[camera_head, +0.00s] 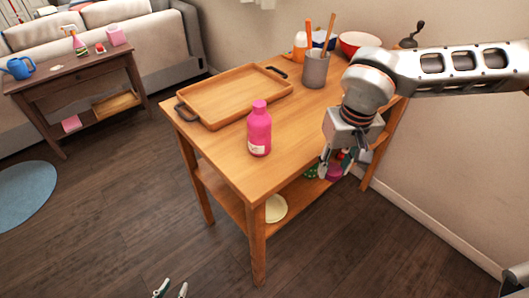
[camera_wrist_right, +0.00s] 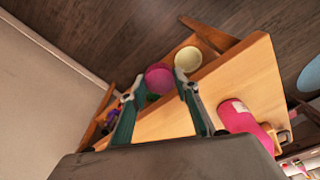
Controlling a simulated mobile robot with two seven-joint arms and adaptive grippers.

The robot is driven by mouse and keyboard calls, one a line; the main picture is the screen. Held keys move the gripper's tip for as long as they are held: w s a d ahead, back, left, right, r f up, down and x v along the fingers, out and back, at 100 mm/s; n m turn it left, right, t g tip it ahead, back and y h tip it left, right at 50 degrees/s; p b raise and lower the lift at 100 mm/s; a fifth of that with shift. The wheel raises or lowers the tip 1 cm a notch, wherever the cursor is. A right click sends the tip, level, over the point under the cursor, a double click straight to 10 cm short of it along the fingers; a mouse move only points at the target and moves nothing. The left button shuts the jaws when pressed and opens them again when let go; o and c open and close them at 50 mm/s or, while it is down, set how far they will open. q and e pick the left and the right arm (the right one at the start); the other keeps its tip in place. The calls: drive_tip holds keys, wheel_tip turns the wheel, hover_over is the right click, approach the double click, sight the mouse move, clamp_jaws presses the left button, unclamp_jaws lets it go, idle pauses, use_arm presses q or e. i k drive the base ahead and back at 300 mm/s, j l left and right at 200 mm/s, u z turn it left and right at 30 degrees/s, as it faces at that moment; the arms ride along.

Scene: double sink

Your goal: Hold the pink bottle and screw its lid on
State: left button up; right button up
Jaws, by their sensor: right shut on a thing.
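The pink bottle (camera_head: 259,132) stands upright near the front edge of the wooden table, its narrow top facing up. It also shows in the right wrist view (camera_wrist_right: 236,116), to the right of the fingers. My right gripper (camera_head: 335,166) is to the right of the bottle, beyond the table's right edge, pointing down. Its fingers are shut on a round magenta piece, which looks like the lid (camera_wrist_right: 158,77). My left gripper (camera_head: 171,289) is at the bottom edge of the head view, with its fingertips apart and nothing seen between them. Most of it is out of view.
A wooden tray (camera_head: 222,111) lies behind the bottle. A cup with utensils (camera_head: 315,70) and a red bowl (camera_head: 357,41) stand at the back of the table (camera_head: 225,150). The table front around the bottle is clear.

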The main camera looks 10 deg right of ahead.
sight(259, 121)
drive_tip(key=k, duration=0.7)
drive_tip(key=u, duration=1.6)
drive_tip(key=k+l, duration=0.1)
drive_tip(key=l, duration=1.05)
drive_tip(key=k+l, duration=0.15)
drive_tip(key=l, duration=1)
drive_tip(key=k+l, duration=0.15)
drive_tip(key=l, duration=0.45)
